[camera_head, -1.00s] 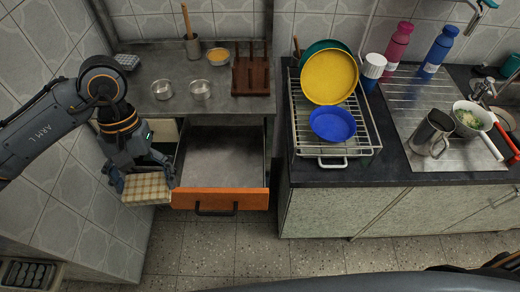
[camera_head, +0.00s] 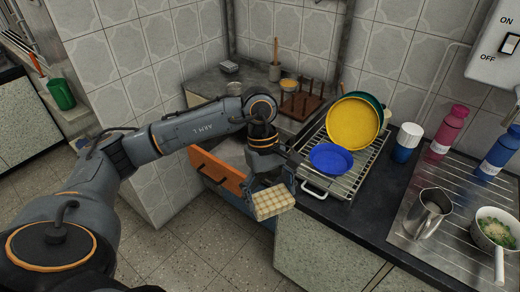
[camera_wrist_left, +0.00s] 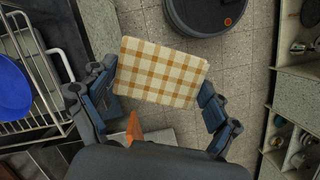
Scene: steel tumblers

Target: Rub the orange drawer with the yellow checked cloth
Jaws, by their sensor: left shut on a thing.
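The yellow checked cloth (camera_head: 272,203) is a flat, folded pad held by my left gripper (camera_head: 270,188). In the left wrist view the cloth (camera_wrist_left: 160,74) spans between the two fingers. The orange drawer (camera_head: 217,172) is pulled out, with its orange front and dark handle facing the floor side. The gripper and cloth are at the right end of the drawer front. My arm hides part of the drawer. A small orange corner of the drawer (camera_wrist_left: 134,128) shows below the cloth in the wrist view; I cannot tell whether they touch. My right gripper is out of view.
A steel pitcher (camera_head: 428,213) and a saucepan (camera_head: 496,229) are further right. The tiled floor (camera_head: 205,245) in front is clear.

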